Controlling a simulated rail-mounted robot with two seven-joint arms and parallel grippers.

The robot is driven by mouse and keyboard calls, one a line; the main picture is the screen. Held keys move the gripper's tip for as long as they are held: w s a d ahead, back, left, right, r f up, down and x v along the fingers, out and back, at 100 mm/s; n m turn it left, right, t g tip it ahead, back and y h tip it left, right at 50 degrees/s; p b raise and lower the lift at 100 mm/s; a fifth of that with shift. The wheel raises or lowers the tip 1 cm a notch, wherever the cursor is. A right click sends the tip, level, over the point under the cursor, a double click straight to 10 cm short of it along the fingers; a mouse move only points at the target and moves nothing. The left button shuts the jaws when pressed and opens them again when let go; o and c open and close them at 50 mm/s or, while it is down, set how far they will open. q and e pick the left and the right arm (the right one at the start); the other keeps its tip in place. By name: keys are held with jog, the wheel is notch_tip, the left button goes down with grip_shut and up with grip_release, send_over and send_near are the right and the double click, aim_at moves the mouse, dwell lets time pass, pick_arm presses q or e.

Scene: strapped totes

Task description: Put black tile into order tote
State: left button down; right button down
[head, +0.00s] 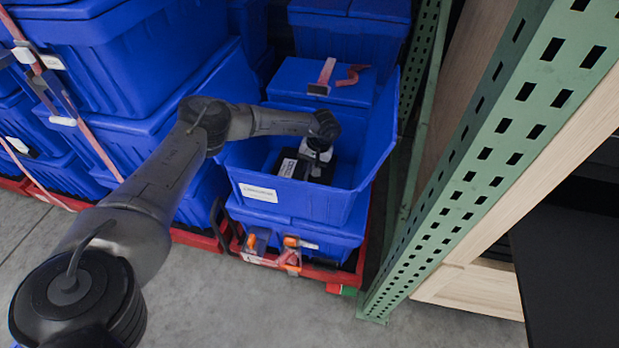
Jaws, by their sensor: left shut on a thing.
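My left arm reaches into an open blue tote (330,205) with a white label on its front wall. My left gripper (312,165) is down inside this tote, seen from above and behind, with its fingertips largely hidden. It is shut on a black tile (320,172), which sits low in the tote. A white label with dark print (288,168) shows at the left of the tile. I cannot tell whether the tile touches the tote floor. No label readable here marks a tote as the order tote. My right gripper is out of view.
The open tote stands on another blue tote (300,238) on a red pallet base (325,274). Orange clamps (291,250) sit in front. Strapped blue totes (125,60) rise at left. A green perforated rack post (490,150) stands close at right. The grey floor in front is clear.

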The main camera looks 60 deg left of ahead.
pick_arm(q)
notch_tip(320, 180, down, 5)
jog(key=b, duration=0.2)
jog(key=shift+r+b, duration=0.2)
jog(key=shift+b, duration=0.1)
jog(key=shift+r, duration=0.1)
jog(key=shift+w, duration=0.1)
jog(key=c, duration=1.2)
grip_release()
jog(key=shift+o, duration=0.2)
jog(key=p+v, duration=0.6)
jog(key=v, duration=0.4)
jog(key=shift+r, duration=0.3)
jog(key=shift+w+d+r, duration=0.1)
jog(key=shift+w+r, duration=0.1)
jog(key=shift+r, duration=0.5)
